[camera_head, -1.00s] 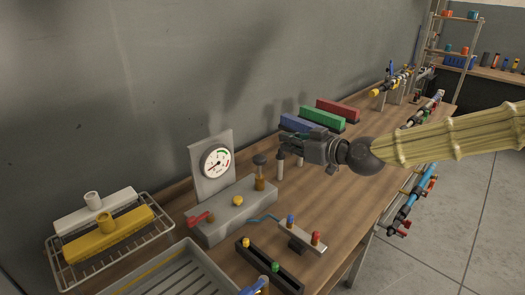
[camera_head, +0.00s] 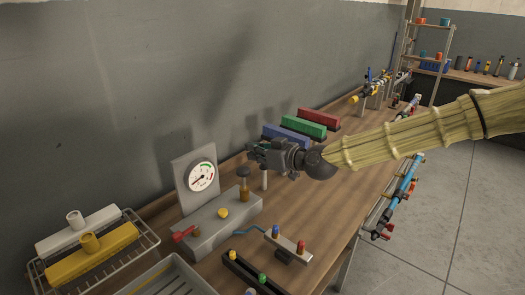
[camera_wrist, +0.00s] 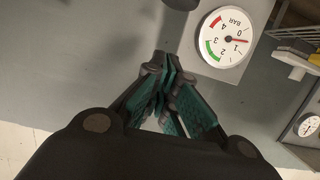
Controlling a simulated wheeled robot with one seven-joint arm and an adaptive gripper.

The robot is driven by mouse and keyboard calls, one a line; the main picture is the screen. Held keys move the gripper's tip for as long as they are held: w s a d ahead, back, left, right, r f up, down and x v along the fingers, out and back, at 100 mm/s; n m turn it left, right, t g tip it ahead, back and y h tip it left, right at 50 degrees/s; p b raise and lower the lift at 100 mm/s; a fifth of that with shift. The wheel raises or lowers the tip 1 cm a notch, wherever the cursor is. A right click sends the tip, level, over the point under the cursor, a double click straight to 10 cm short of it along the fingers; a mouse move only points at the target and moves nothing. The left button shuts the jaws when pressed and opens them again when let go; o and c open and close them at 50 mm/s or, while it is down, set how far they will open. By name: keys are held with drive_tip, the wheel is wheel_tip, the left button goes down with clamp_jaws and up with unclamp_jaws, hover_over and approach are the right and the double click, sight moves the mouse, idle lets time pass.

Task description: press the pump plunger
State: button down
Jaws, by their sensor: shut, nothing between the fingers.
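The pump plunger (camera_head: 243,172) has a dark round knob on a brass-coloured stem and stands upright on the grey pump block (camera_head: 222,222). A round white gauge (camera_head: 201,176) on a plate stands behind the block; in the wrist view the gauge (camera_wrist: 227,37) shows its red needle between 0 and 1 bar. My gripper (camera_head: 253,151) is shut and empty. In the head view its tips appear just above and slightly right of the knob, apart from it. In the wrist view the fingertips (camera_wrist: 161,68) are together, and a dark round shape, perhaps the knob, is cut off at the top edge.
A wire rack (camera_head: 150,243) with white and yellow parts stands left. Blue, green and red bins (camera_head: 303,126) stand behind my gripper.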

sight(248, 174)
drive_tip(key=x, duration=0.2)
drive_tip(key=p+x, duration=0.1)
drive_tip(key=shift+w+a+f, duration=0.15)
drive_tip(key=shift+a+f, duration=0.05)
drive_tip(key=shift+f, duration=0.25)
drive_tip(key=shift+f+p, duration=0.65)
drive_tip(key=shift+f, duration=1)
drive_tip(key=shift+f, duration=0.15)
wheel_tip(248, 174, down, 4)
drive_tip(key=b, duration=0.4)
drive_tip(key=shift+f, duration=0.25)
wheel_tip(248, 174, up, 4)
drive_tip(key=shift+r+p, duration=0.1)
drive_tip(key=shift+p, duration=0.75)
drive_tip(key=b+v, duration=0.3)
drive_tip(key=v, duration=0.7)
